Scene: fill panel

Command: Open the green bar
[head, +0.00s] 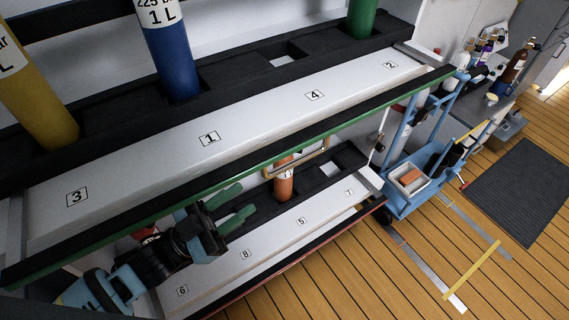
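The green bar (380,109) is a long green-edged strip along the front of the upper white shelf. It runs from the lower left to the upper right. A pale, looped handle (318,154) hangs below its middle. My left gripper (232,206) is below the bar and to the left of the handle. Its two green fingers are spread apart, with nothing visible between them. It looks apart from the handle. My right gripper does not show.
A blue cylinder (171,55), a yellow cylinder (38,95) and a green cylinder (362,18) stand in the upper rack. An orange cylinder (284,187) stands in the lower rack, behind the handle. A blue cart (405,203) stands right. Wooden floor (385,285) is open at lower right.

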